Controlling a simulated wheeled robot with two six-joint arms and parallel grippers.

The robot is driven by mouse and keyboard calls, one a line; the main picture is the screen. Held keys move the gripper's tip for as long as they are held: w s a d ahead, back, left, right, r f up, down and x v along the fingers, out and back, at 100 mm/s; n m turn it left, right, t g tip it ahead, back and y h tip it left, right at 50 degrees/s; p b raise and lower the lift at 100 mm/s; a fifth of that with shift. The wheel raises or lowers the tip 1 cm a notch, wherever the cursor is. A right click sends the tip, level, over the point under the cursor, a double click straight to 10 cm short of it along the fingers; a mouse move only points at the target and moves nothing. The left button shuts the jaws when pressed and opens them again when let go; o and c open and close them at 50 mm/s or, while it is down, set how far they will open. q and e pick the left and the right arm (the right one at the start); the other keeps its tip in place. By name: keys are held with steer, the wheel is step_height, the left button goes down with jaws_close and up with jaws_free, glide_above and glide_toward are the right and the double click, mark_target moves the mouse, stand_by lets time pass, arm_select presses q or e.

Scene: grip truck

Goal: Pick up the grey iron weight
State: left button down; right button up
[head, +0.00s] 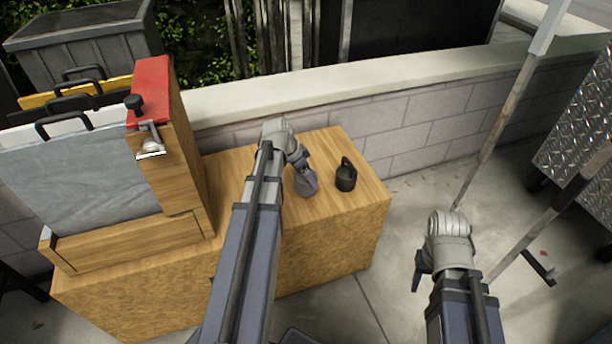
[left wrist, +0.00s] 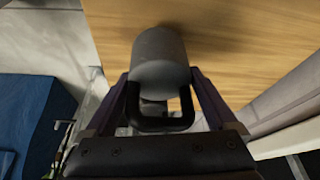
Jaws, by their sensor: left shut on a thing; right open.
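The grey iron weight (left wrist: 160,62) is a grey cylinder with a dark loop handle in the left wrist view. It is between the two fingers of my left gripper (left wrist: 162,80), which is shut on it near the handle. In the head view, my left gripper (head: 307,180) is over the wooden box top, and the grey weight (head: 303,189) is partly hidden by it. I cannot tell whether the weight touches the wood. My right gripper (head: 419,281) is open and empty, off the box to the right, above the concrete ground.
A black weight (head: 346,177) with a loop handle stands upright just right of my left gripper on the wooden box (head: 335,245). A wooden case with a red top (head: 150,85) stands at left. A low block wall (head: 430,125) runs behind. Metal poles (head: 497,120) stand at right.

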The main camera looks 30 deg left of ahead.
arm_select(q)
step_height(320, 180, up, 7)
steer(key=p, duration=0.5)
steer(key=shift+f+p, duration=0.15)
steer(key=shift+p, duration=0.2)
arm_select(e)
step_height(320, 180, up, 7)
steer(key=shift+f, duration=0.15)
steer(key=shift+a, duration=0.1)
